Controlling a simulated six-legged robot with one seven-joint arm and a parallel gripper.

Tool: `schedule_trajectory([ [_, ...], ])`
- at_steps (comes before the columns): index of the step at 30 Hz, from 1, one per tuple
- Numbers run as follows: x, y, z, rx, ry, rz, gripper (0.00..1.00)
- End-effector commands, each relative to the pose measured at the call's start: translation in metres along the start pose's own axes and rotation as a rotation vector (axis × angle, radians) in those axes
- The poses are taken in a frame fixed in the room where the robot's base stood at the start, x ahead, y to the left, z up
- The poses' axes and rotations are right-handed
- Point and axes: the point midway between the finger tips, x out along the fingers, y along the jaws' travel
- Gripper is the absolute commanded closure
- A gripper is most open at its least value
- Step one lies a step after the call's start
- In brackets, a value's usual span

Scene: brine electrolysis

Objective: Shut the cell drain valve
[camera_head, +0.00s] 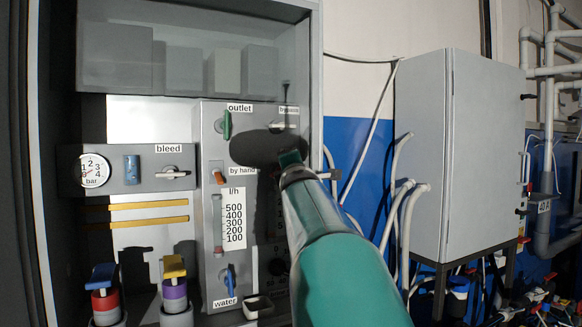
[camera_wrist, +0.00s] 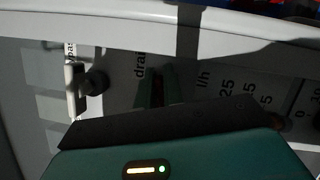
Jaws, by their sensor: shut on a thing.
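My gripper (camera_head: 290,158) reaches into the cabinet, in front of the right part of the grey valve panel (camera_head: 208,125). In the wrist view, its green fingers (camera_wrist: 158,88) are at the panel beside a label of which "drai" is readable. In the head view, my arm covers the drain valve.
The bypass valve's white handle (camera_wrist: 70,92) is close to the fingers. The green outlet handle (camera_head: 227,124), orange by-hand handle (camera_head: 218,177) and blue water handle (camera_head: 229,276) are to the left. A grey cabinet (camera_head: 450,150) and white pipes are to the right.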

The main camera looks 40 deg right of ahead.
Motion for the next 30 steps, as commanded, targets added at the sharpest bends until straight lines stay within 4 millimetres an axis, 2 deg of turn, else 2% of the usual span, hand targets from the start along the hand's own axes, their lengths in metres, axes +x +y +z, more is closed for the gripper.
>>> schedule_trajectory([
  [18, -0.0005, -0.0073, -0.0006, 0.278, -0.002, -0.114, 1.0],
  [30, -0.0008, -0.009, -0.0007, 0.338, -0.002, -0.139, 1.0],
])
